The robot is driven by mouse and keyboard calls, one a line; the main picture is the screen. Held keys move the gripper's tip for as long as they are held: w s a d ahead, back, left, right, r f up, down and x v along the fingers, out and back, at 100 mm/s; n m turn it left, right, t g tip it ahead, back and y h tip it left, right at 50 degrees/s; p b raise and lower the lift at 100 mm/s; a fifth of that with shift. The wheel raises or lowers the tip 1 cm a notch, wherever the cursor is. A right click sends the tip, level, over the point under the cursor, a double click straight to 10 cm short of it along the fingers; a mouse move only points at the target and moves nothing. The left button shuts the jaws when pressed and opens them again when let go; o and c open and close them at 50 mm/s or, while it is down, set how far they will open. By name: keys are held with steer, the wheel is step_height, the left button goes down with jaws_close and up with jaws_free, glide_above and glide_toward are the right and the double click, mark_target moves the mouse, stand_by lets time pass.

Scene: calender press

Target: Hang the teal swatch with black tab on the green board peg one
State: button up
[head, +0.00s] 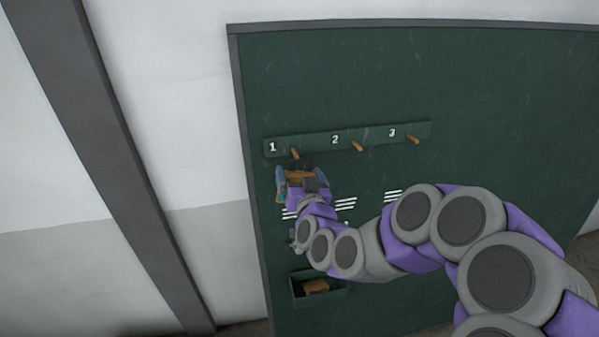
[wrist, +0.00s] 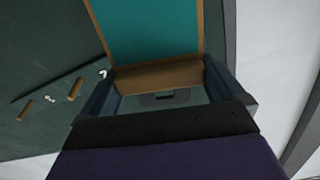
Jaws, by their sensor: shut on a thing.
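The teal swatch (wrist: 146,30) has a tan border and fills the top middle of the wrist view. My gripper (wrist: 158,76) is shut on its tan edge, with a finger at each side. In the head view my gripper (head: 300,178) is just below peg one (head: 295,153) on the green board (head: 480,90). A black piece (head: 299,164), likely the tab, shows between the gripper and that peg. I cannot tell whether it touches the peg. Most of the swatch is hidden by my gripper in the head view.
Peg two (head: 357,146) and peg three (head: 412,139) are bare, to the right on the same rail. A dark tray (head: 335,297) with a tan and black item sits low on the board. White wall and a dark post (head: 110,160) stand left.

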mark_target(291, 155)
steer(key=shift+w+a+p, duration=0.1)
steer(key=shift+w+p, duration=0.15)
steer(key=shift+p, duration=0.75)
steer(key=shift+p+x, duration=0.35)
steer(key=shift+x, duration=2.6)
steer(key=shift+w+a+f, duration=0.25)
steer(key=shift+w+f, duration=0.4)
steer(key=shift+w, duration=0.25)
steer(key=o, duration=0.7)
steer(key=shift+c, duration=0.2)
